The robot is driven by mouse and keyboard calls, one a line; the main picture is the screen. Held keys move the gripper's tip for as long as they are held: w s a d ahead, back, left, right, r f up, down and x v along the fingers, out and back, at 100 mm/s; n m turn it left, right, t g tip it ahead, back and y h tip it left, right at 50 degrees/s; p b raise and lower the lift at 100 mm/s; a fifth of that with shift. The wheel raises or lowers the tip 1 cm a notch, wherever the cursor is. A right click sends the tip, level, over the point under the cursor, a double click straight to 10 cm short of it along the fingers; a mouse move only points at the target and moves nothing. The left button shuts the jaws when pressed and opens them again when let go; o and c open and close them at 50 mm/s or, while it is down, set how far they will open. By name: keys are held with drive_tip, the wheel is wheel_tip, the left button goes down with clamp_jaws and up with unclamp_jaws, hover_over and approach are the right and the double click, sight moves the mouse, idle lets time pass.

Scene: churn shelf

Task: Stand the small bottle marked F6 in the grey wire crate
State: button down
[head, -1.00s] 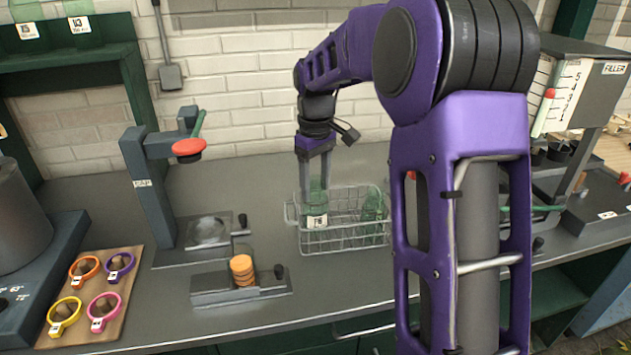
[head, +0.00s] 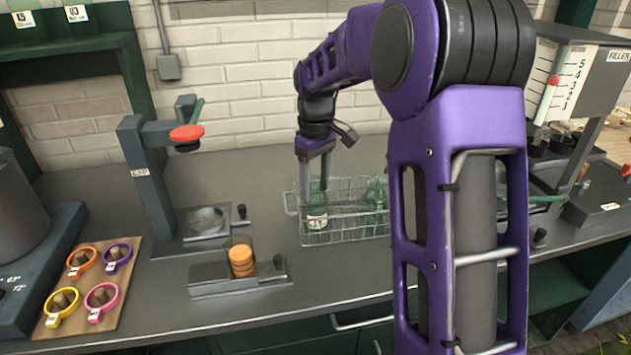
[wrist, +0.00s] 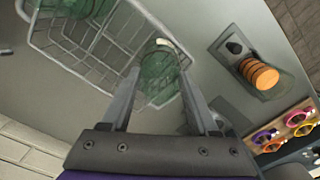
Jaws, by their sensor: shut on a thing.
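The small green bottle marked F6 (head: 317,222) has a white label and appears upright at the left end of the grey wire crate (head: 345,238). My gripper (head: 315,188) points down over that end, shut on the bottle's upper part. In the wrist view the green bottle (wrist: 158,80) shows between my two fingers (wrist: 160,98), by the crate's wire rim (wrist: 98,42). Its base is hard to see through the wires, so I cannot tell whether it rests on the crate floor.
Another green bottle (head: 375,193) stands at the crate's right end. Left of the crate are a holder with orange discs (head: 241,262) and a press with a red knob (head: 187,133). Coloured rings (head: 80,262) lie on a board. A filler (head: 585,75) stands at right.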

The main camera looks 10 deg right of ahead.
drive_tip(key=shift+f, duration=0.7)
idle(0.4)
drive_tip(key=shift+c, duration=0.3)
unclamp_jaws()
drive_tip(key=shift+c, duration=0.2)
drive_tip(key=shift+c, duration=0.9)
drive_tip(key=shift+r, duration=0.1)
